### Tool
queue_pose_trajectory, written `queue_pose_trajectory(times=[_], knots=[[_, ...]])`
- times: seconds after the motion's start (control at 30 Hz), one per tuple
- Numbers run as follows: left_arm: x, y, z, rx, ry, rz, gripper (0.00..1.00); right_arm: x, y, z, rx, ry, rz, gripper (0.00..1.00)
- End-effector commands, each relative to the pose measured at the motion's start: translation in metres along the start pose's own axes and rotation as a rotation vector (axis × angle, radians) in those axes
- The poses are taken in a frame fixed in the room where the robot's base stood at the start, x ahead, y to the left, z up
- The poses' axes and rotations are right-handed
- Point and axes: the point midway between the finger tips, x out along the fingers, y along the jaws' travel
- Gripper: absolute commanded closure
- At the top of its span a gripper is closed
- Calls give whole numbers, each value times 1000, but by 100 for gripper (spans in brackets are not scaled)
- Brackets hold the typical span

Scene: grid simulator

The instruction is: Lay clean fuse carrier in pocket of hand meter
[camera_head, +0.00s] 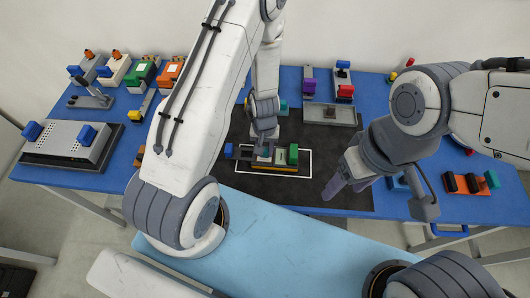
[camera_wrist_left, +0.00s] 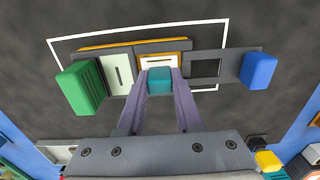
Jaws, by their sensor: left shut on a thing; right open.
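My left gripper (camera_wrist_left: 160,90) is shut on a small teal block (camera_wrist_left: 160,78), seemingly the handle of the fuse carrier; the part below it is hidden. It is over the hand meter, which shows an orange edge (camera_wrist_left: 104,50) and pale panels with dark slots (camera_wrist_left: 117,73). Whether the carrier touches the meter I cannot tell. A green block (camera_wrist_left: 80,88) is at the meter's left; a grey plate with a square window (camera_wrist_left: 205,68) extends right to a blue block (camera_wrist_left: 260,70). In the head view my left gripper (camera_head: 264,145) is above the meter (camera_head: 275,168). My right gripper (camera_head: 347,184) is open and empty, to the right.
The meter lies within a white outline (camera_head: 309,168) on a dark mat (camera_head: 230,176). A grey tray (camera_head: 330,117) is behind it. A grey device with blue blocks (camera_head: 68,143) stands at the left. Several coloured units line the back left.

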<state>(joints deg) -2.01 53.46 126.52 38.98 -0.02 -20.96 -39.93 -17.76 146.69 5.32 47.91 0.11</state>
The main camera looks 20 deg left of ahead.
Motion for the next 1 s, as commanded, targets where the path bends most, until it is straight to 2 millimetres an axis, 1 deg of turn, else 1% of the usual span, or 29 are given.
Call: queue_pose_trajectory(times=[0.13,0.27,0.3,0.37,0.4,0.77,0.87,1.0], knots=[[-2,0,0,1,0,0,100,-2,0,0,0,1,0,36],[2,0,0,1,0,0,100,2,0,0,0,1,0,36],[2,0,0,1,0,0,62,2,0,0,0,0,0,36],[1,0,0,1,0,0,39,1,0,0,-1,1,0,36],[1,0,0,1,0,0,36,1,0,0,0,0,0,36],[0,0,0,1,0,0,36,0,0,0,0,1,0,36],[-5,0,0,2,0,0,36,-5,0,0,0,0,0,36],[-18,0,0,1,0,0,36,-18,-1,-1,0,0,0,36]])
